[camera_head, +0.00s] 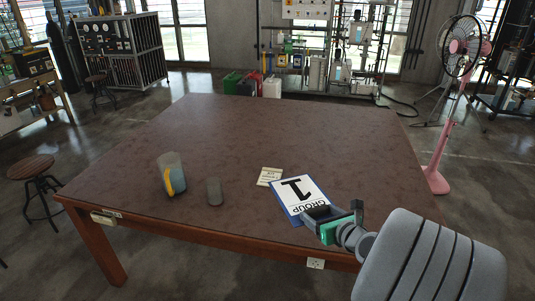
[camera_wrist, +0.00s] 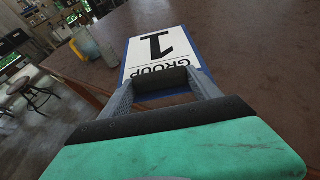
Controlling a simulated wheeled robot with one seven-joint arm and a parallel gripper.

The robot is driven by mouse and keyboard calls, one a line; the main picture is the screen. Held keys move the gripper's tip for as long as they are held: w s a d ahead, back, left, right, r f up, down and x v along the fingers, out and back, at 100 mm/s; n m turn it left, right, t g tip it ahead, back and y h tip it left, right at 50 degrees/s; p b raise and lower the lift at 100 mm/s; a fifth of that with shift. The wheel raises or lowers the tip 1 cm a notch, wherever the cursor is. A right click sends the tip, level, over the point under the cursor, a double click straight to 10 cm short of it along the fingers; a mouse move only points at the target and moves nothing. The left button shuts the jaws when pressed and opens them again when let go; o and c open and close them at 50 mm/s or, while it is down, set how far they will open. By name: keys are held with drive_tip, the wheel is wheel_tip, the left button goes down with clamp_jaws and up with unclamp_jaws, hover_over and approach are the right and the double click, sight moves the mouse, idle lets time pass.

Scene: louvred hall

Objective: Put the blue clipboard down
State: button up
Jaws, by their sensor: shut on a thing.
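The blue clipboard (camera_head: 299,197) holds a white sheet reading "GROUP 1". It is at the near right part of the brown table (camera_head: 215,135), close to the front edge. My gripper (camera_head: 319,212) is shut on its near end. The clipboard also shows in the wrist view (camera_wrist: 158,48), reaching out beyond the fingers (camera_wrist: 163,82). It looks roughly level with the tabletop. I cannot tell whether it touches the table or is held just above it.
A small pale card (camera_head: 269,176) lies just left of the clipboard. The middle and back of the table are clear. A pink fan (camera_head: 437,150) stands beyond the right edge.

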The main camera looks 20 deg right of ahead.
drive_tip(key=s+d+f+m+h+b, duration=0.25)
drive_tip(key=s+d+f+b, duration=0.25)
drive_tip(key=s+d, duration=0.45)
drive_tip(key=shift+n, duration=0.25)
drive_tip(key=w+d+f, duration=0.2)
drive_tip(key=w+f, duration=0.1)
drive_tip(key=w, duration=0.1)
drive_tip(key=w+d+f+b, duration=0.1)
drive_tip(key=w+d+f, duration=0.2)
drive_tip(key=w, duration=0.1)
drive_tip(key=w+d+f, duration=0.3)
drive_tip(key=w, duration=0.2)
drive_tip(key=shift+w+d+f+b, duration=0.1)
drive_tip(key=shift+d+f+b, duration=0.1)
drive_tip(key=shift+f+b, duration=0.1)
wheel_tip(320, 180, down, 4)
drive_tip(key=shift+w+d+r, duration=0.1)
drive_tip(key=shift+w+r, duration=0.05)
drive_tip(key=shift+r, duration=0.2)
drive_tip(key=o, duration=1.5)
drive_tip(key=shift+c, duration=0.2)
